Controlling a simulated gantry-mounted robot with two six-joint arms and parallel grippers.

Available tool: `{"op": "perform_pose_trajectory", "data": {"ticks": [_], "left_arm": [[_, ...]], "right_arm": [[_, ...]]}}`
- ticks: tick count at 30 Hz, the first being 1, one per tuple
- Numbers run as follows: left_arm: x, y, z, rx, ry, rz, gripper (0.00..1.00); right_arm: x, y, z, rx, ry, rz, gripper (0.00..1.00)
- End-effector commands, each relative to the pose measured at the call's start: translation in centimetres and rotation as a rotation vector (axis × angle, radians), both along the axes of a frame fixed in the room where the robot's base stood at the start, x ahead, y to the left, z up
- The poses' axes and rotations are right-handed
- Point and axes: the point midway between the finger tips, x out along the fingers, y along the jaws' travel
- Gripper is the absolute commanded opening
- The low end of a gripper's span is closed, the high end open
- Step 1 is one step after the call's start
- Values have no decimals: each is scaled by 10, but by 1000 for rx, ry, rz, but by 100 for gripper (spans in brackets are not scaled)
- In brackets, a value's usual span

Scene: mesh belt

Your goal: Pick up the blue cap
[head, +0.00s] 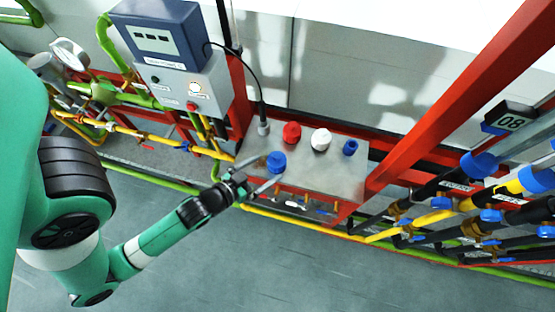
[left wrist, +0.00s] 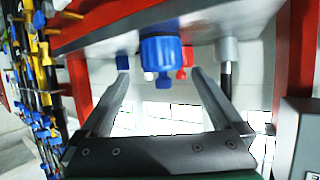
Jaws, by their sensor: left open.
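A ribbed blue cap (head: 276,162) stands on the front left part of the grey metal box top. My left gripper (head: 266,172) is open, with its fingers reaching toward this cap from the lower left. In the left wrist view the blue cap (left wrist: 160,50) appears between the two spread fingertips (left wrist: 161,74), with a gap on each side. The fingers do not look closed on it. A smaller blue cap (head: 350,147) stands at the right end of the box top. My right gripper is not in view.
A red cap (head: 292,132) and a white cap (head: 321,139) stand behind the blue cap on the box top (head: 335,175). A black cable plug (head: 263,127) rises at the left. Red frame bars (head: 400,160) and valve pipes lie to the right.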

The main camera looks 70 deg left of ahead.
Motion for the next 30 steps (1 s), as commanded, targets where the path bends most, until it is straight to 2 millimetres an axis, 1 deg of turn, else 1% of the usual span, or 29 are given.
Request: {"op": "perform_pose_trajectory", "data": {"ticks": [1,3,6,14,18,21,24,29,30], "left_arm": [[9,6,-3,1,-4,4,100],[21,12,-8,1,-4,3,100],[32,17,-15,0,-2,1,100],[42,23,-20,0,-2,1,100],[61,36,-31,1,-4,2,100],[73,42,-37,1,-3,0,100],[77,44,-39,1,-1,-1,100],[77,44,-39,1,-1,-1,100],[77,44,-38,1,-1,-1,96]], "right_arm": [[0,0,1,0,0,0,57],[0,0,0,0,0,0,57],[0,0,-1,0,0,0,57],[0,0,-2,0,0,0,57],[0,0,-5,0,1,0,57],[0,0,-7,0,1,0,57],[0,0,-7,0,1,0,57],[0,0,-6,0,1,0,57],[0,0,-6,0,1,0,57]]}}
